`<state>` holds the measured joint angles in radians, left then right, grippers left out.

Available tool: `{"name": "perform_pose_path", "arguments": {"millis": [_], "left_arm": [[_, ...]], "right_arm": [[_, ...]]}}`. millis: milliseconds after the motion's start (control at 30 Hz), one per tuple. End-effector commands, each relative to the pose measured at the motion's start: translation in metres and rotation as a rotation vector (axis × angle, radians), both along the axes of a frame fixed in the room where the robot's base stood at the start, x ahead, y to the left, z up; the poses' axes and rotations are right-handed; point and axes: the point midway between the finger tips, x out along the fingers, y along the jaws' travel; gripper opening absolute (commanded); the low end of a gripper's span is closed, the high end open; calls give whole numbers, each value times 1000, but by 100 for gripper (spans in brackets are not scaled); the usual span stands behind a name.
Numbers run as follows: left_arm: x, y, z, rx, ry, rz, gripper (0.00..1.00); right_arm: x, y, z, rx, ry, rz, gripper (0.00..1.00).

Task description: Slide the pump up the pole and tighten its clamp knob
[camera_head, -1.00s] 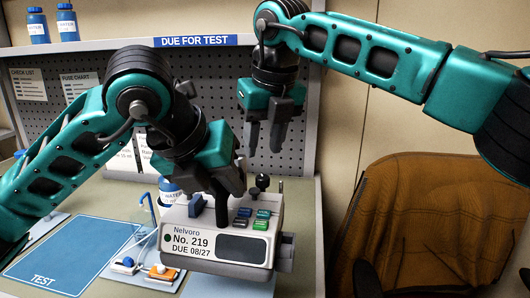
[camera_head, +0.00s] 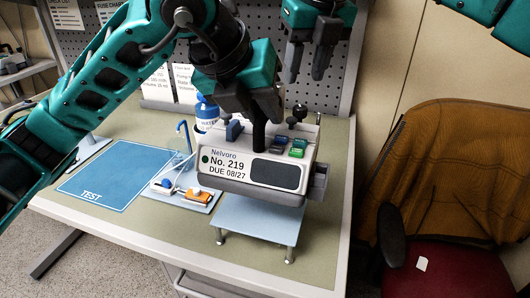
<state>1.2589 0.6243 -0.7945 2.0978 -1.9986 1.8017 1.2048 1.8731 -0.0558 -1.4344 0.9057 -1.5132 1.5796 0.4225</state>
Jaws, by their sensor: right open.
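The pump (camera_head: 230,184), a pale box labelled "Nelvoro No. 219", is at the workbench over or at the rear of a low pale-blue stand (camera_head: 256,222); whether it touches the stand I cannot tell. A dark knob (camera_head: 299,112) stands up at its top right, and a grey block (camera_head: 319,182) sticks out of its right side. My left gripper (camera_head: 260,122) is at the pump's top, its fingers around a black upright grip that they partly hide, and looks shut on it. My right gripper (camera_head: 306,62) is open and empty, pointing down behind and above the pump. No pole is clearly visible.
A blue "TEST" mat (camera_head: 108,176) lies left on the bench. A small tray (camera_head: 172,193) with an orange and a blue part and tubing lies beside the pump. A blue-capped bottle (camera_head: 206,112) stands behind. A chair with a brown jacket (camera_head: 445,170) stands right of the bench.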

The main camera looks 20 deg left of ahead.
Motion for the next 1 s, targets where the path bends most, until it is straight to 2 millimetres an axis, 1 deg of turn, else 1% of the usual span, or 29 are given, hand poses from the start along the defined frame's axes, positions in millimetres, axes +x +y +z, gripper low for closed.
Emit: {"name": "perform_pose_path", "arguments": {"millis": [33,200,300,500,600,667,767,1000], "left_arm": [[0,0,1,-1,-2,-1,27],[0,0,0,-1,-1,0,44],[0,0,0,0,0,0,51],[0,0,0,0,0,0,51],[-2,1,4,0,-1,0,51],[-4,2,9,-1,-3,0,51],[-13,6,23,0,-6,1,51],[-41,19,68,0,-7,0,51]], "right_arm": [[0,0,0,0,0,0,40],[0,0,0,0,0,0,40],[0,0,0,0,0,0,40],[0,0,0,0,0,0,40],[0,0,0,0,0,0,40],[0,0,-1,0,0,0,40],[0,0,-1,0,0,0,40],[0,0,-2,0,0,0,40]]}}
